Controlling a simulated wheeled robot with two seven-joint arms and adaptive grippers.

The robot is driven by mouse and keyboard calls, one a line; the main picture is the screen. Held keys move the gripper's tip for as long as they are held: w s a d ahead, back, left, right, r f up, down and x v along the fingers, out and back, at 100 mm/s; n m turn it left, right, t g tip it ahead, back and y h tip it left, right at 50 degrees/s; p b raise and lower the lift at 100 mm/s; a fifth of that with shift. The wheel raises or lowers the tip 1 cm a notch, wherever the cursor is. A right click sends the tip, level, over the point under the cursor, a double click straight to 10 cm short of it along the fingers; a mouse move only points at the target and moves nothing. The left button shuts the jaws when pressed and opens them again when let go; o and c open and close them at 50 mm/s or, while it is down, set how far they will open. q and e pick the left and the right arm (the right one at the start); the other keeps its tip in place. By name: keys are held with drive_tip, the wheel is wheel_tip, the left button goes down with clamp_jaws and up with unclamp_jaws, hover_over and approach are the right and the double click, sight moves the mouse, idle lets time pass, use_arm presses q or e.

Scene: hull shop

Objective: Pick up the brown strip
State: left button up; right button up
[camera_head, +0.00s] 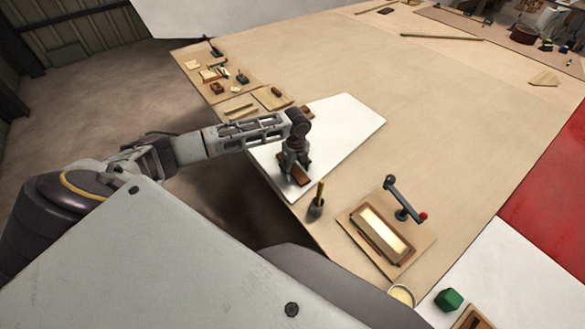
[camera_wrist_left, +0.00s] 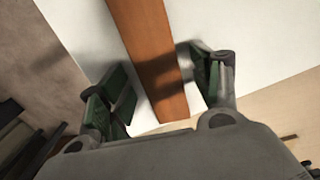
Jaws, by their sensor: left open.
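The brown strip (camera_head: 304,180) lies on a white board (camera_head: 345,122) at the near left part of the table. In the left wrist view the strip (camera_wrist_left: 148,45) runs from the top edge down between my fingers. My left gripper (camera_head: 293,176) points down right over the strip and hides part of it. In the wrist view my left gripper (camera_wrist_left: 163,92) is open, with one green-padded finger on each side of the strip and gaps between. I cannot tell the exact height of the fingertips above the board. My right gripper is not in view.
A dark cup with a yellow-handled tool (camera_head: 317,204) stands just right of my left gripper. A board with a clamp lever and pale block (camera_head: 385,232) is further right. Small wooden pieces and tools (camera_head: 217,73) lie along the left edge. The table's middle (camera_head: 430,110) is clear.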

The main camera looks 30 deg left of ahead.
sight(295, 170)
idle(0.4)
use_arm(q)
drive_tip(key=c, duration=1.1)
drive_tip(key=shift+r, duration=0.15)
drive_tip(key=shift+c, duration=0.2)
wheel_tip(295, 170, up, 10)
